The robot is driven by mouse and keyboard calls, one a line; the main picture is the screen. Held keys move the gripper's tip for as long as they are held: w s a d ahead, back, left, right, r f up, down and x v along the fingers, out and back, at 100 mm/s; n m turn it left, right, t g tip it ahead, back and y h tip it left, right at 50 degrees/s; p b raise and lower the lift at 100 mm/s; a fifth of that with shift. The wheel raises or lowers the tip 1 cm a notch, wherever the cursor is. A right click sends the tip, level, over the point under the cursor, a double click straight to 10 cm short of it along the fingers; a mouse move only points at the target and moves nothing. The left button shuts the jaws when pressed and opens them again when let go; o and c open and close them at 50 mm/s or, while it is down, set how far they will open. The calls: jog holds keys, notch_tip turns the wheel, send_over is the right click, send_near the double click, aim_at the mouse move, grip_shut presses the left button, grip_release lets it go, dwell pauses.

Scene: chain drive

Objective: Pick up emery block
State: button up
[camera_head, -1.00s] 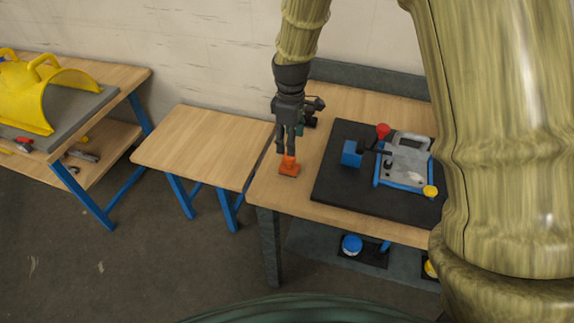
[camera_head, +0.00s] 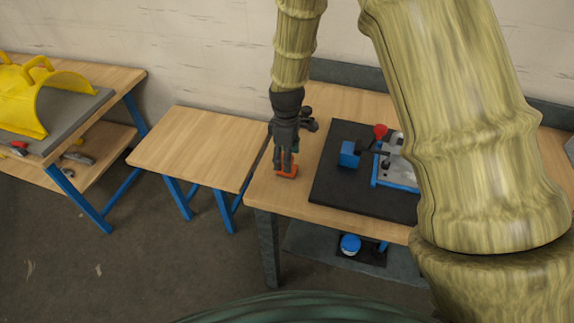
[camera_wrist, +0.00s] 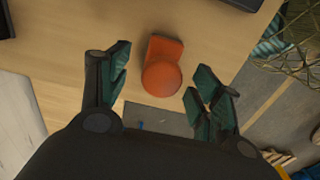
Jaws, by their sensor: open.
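The emery block appears to be the orange block with a rounded knob, lying on the wooden bench near its left edge. In the wrist view the orange block (camera_wrist: 163,66) lies between and just beyond the fingertips, apart from both. In the head view the orange block (camera_head: 288,172) is partly hidden behind the fingers. My gripper (camera_head: 284,170) points down over it. In the wrist view my gripper (camera_wrist: 160,78) is open, with one finger on each side of the knob, and holds nothing.
A black mat (camera_head: 330,193) with a blue block (camera_head: 350,154) and a metal device (camera_head: 396,172) lies to the right on the bench. A lower wooden table (camera_head: 195,145) stands left, mostly clear. A yellow guard (camera_head: 25,105) sits on the far left table.

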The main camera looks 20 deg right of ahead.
jog(key=shift+s+f+p, duration=0.1)
jog(key=shift+f+p, duration=1.05)
jog(key=shift+f, duration=1.25)
jog(key=c, duration=1.2)
